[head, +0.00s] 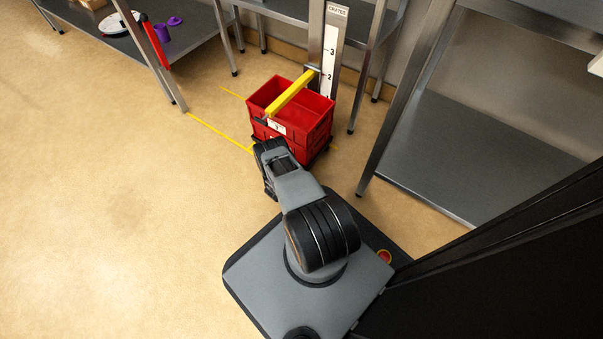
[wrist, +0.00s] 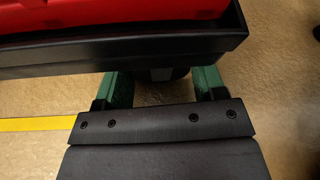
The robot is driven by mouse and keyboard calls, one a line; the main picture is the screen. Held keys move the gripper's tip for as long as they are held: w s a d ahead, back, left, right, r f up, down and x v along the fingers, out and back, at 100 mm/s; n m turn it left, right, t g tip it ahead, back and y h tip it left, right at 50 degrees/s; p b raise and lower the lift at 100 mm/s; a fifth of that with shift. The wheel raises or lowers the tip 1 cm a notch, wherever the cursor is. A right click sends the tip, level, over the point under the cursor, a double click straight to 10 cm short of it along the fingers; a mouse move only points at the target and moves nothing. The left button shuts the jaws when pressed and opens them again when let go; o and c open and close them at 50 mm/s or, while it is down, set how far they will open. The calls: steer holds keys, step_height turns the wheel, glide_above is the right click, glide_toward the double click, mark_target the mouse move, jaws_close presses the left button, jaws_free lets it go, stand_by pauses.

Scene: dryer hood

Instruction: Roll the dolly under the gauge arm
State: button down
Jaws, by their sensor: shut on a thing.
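The dolly's black edge (wrist: 130,52) crosses the upper wrist view, and a little of it shows under the crates in the head view (head: 323,154). It carries red crates (head: 315,128), apparently stacked, with a white label on the near side. The yellow gauge arm (head: 291,92) extends from the upright gauge post (head: 333,50) over the top crate's opening, at about mark 2. I cannot tell the gap between arm and rim. My gripper (wrist: 162,82) is shut on the dolly, its green fingers reaching under the near edge. The part between the fingers is mostly hidden.
Yellow floor lines (head: 220,133) run beside the dolly. Steel tables stand at the back left (head: 190,32) and right (head: 450,150), with legs close to the crates. A red upright bar (head: 154,45) is at the left table. The left floor is clear.

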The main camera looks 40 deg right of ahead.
steer(key=shift+c, duration=0.6)
jaws_free()
steer(key=shift+a, duration=0.1)
steer(key=p+v, duration=0.5)
steer(key=v, duration=0.8)
steer(key=shift+a+r, duration=0.2)
steer(key=shift+a, duration=0.1)
steer(key=shift+s+a, duration=0.1)
